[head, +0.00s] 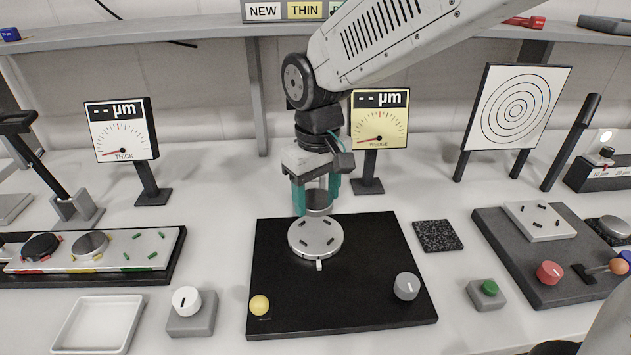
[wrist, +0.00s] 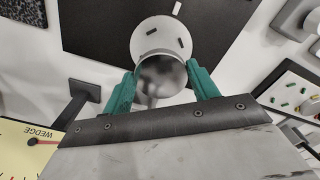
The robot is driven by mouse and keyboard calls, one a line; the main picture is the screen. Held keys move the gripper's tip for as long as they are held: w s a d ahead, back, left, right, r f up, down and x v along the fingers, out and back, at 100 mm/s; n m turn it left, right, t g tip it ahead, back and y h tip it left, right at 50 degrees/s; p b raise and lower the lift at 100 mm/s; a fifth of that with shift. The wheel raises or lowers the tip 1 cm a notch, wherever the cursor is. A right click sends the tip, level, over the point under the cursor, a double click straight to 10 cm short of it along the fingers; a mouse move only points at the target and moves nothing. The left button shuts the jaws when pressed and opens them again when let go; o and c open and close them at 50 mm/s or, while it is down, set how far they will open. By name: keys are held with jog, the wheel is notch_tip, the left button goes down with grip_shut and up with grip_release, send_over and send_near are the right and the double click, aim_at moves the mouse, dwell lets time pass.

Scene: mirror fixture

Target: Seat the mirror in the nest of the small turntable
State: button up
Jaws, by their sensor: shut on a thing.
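My gripper (head: 317,193) is shut on the mirror (head: 319,208), a round, shiny grey disc held between two teal fingers. The mirror also shows in the wrist view (wrist: 161,76), gripped at both sides. The small turntable (head: 316,240) is a pale round disc with several dark pins on the black board. In the head view the mirror hangs at the back edge of the turntable, seemingly above it. In the wrist view the mirror covers part of the turntable (wrist: 158,35), whose pins (wrist: 152,31) show beyond it. The exact gap in height cannot be told.
The WEDGE gauge (head: 379,118) stands behind my gripper to the right. A dark speckled pad (head: 437,236) lies right of the board. A white tray (head: 98,324) is at front left.

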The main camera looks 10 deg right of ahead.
aim_at(317, 235)
jog(key=shift+f, duration=2.9)
jog(key=shift+s+f, duration=0.2)
jog(key=shift+f, duration=0.45)
jog(key=o, duration=1.2)
jog(key=shift+d, duration=0.1)
jog(key=shift+c, duration=0.2)
jog(key=shift+r, duration=0.15)
jog(key=shift+r, duration=1.4)
jog(key=o, duration=0.3)
